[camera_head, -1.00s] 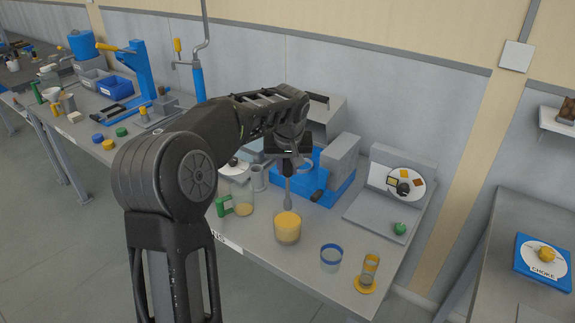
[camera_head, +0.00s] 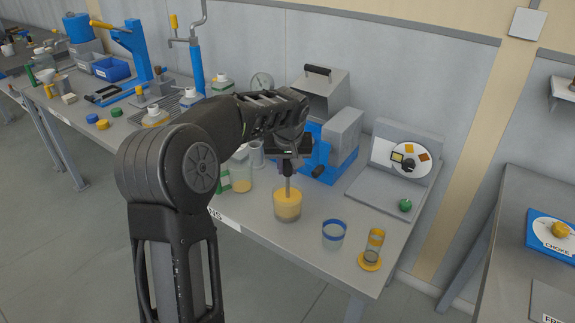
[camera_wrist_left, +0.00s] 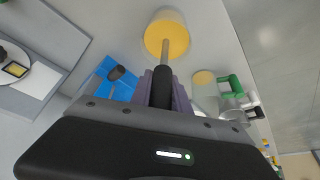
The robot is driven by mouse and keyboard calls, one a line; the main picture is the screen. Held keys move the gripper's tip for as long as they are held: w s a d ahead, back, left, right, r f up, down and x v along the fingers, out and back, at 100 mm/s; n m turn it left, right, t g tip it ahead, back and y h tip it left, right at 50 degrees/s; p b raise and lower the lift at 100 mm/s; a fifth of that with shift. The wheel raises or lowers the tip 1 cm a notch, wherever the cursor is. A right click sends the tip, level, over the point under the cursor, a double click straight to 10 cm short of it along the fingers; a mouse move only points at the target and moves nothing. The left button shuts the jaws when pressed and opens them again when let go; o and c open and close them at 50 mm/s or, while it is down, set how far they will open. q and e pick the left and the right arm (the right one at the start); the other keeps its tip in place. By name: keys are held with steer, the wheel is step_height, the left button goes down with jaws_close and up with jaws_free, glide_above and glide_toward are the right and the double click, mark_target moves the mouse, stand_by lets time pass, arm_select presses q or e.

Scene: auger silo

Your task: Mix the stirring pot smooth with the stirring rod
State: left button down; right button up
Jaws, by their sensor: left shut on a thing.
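The stirring pot (camera_head: 287,206) is a clear container with yellow contents on the bench near its front edge. It also shows at the top of the left wrist view (camera_wrist_left: 167,36). My left gripper (camera_head: 287,166) is above the pot and shut on the stirring rod (camera_head: 288,188). The rod has a dark handle and a grey shaft, and it points down into the pot. In the left wrist view the rod (camera_wrist_left: 165,52) reaches into the yellow contents. Its lower end is hidden there. My right gripper is not in view.
A clear jar with yellow contents (camera_head: 242,178) and a green-handled item stand left of the pot. A blue-rimmed cup (camera_head: 333,234) and a yellow-based cylinder (camera_head: 372,250) stand to the right. A blue machine (camera_head: 325,160) is behind. A grey stand with a dial (camera_head: 410,160) is at the back right.

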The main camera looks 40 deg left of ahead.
arm_select(q)
steer(key=shift+f+b, duration=0.3)
steer(key=shift+f, duration=0.4)
